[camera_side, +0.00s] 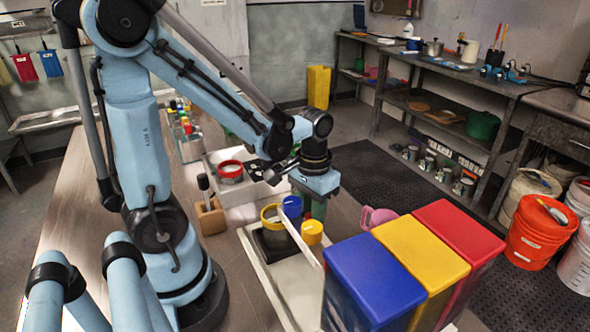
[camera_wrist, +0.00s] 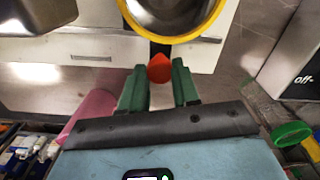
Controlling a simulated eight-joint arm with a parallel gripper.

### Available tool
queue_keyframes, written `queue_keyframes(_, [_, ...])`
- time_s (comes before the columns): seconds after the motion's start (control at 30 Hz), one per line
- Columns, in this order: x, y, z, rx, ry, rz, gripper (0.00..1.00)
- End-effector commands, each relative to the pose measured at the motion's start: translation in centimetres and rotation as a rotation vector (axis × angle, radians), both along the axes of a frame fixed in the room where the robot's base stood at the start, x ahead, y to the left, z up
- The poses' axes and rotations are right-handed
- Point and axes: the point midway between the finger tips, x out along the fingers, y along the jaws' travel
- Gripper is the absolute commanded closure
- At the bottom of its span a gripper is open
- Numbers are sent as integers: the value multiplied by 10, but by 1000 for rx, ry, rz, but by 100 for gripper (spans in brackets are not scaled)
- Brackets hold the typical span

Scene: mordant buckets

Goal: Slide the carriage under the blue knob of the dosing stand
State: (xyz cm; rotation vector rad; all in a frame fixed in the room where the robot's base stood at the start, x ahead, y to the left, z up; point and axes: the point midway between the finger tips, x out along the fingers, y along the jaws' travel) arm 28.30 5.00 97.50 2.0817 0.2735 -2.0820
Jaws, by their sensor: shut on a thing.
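A dosing stand with a long pale base (camera_side: 290,275) stands at front centre in the side view. A blue knob (camera_side: 291,206) and a yellow knob (camera_side: 312,232) sit along its upper bar. A dark carriage (camera_side: 270,243) with a yellow-rimmed vessel is at the stand's left end, near the blue knob; the vessel's rim (camera_wrist: 219,10) shows at the top of the wrist view. My gripper (camera_wrist: 160,86) has its green fingers shut on a red handle (camera_wrist: 160,67) beside the vessel. In the side view the fingers (camera_side: 318,209) are behind the blue knob, and the handle is hidden.
Tall bins with blue (camera_side: 374,274), yellow (camera_side: 421,250) and red (camera_side: 459,229) lids stand close on the right. A pink jug (camera_side: 377,217) is behind the stand. A white tray with a red-rimmed pot (camera_side: 230,171) and a wooden block (camera_side: 208,216) are to the left.

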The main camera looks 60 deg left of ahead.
Motion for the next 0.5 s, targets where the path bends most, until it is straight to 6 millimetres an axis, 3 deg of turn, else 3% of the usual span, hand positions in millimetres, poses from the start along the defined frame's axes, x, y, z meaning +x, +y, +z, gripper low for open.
queue_keyframes(0.07, [0,0,0,-1,0,0,100])
queue_keyframes(0.1, [0,0,0,-1,0,0,63])
queue_keyframes(0.23, [0,0,0,-1,0,0,44])
queue_keyframes(0.5, [0,0,0,0,0,0,44])
